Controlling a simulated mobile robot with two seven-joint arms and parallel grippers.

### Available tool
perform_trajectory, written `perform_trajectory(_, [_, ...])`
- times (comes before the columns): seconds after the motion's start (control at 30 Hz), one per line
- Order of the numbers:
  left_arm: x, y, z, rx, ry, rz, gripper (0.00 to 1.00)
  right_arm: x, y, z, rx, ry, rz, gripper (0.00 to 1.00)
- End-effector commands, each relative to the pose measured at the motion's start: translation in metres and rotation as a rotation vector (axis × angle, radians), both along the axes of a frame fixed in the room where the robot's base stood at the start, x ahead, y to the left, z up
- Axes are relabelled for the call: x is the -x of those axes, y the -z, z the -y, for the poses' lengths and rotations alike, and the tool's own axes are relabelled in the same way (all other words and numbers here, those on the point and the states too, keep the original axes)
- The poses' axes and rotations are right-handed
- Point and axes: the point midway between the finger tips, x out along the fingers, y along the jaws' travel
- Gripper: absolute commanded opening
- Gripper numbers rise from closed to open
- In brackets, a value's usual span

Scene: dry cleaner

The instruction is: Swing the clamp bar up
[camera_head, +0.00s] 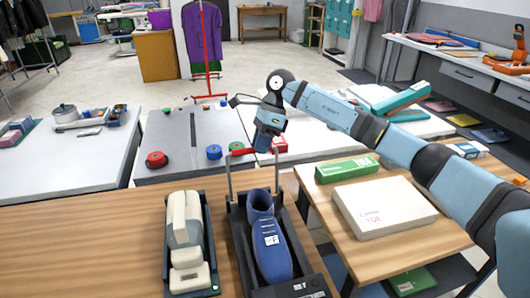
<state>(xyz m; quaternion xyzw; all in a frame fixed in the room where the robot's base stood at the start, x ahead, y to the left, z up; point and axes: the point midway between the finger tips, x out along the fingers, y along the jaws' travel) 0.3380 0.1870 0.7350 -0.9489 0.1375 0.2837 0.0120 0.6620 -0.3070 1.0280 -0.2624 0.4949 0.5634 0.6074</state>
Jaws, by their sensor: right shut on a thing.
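The clamp bar (229,177) is a thin metal U-shaped frame with a red grip on its top. It stands upright from the black base (239,249), which holds a blue shoe-shaped form (269,240) with a white label. My right gripper (263,148) comes in from the right and is shut on the top of the bar. Its fingertips partly hide the bar's right top corner. My left gripper is not in view.
A black tray with a beige form (184,224) stands left of the base. A white box (385,207) and a green box (346,168) lie on the right table. Red and blue round items sit on the grey counter (185,130) behind. The wooden table's left part is clear.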

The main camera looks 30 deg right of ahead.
Motion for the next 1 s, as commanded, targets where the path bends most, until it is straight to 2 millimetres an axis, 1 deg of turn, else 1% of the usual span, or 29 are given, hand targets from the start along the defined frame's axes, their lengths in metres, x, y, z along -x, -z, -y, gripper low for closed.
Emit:
perform_trajectory(0.03, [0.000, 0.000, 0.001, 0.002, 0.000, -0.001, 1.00, -0.005, 0.006, 0.001, -0.005, 0.003, -0.044, 0.00])
perform_trajectory(0.2, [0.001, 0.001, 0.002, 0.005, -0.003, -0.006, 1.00, -0.018, 0.011, 0.004, -0.027, 0.000, -0.140, 0.00])
perform_trajectory(0.4, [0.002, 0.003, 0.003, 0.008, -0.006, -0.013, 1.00, -0.028, 0.014, 0.007, -0.042, 0.001, -0.203, 0.00])
perform_trajectory(0.6, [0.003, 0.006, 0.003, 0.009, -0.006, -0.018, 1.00, -0.032, 0.016, 0.009, -0.048, 0.004, -0.225, 0.00])
perform_trajectory(0.97, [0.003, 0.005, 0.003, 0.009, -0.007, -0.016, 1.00, -0.034, 0.013, 0.010, -0.051, 0.008, -0.221, 0.00])
perform_trajectory(1.0, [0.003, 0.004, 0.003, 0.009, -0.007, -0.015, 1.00, -0.034, 0.013, 0.011, -0.050, 0.009, -0.220, 0.26])
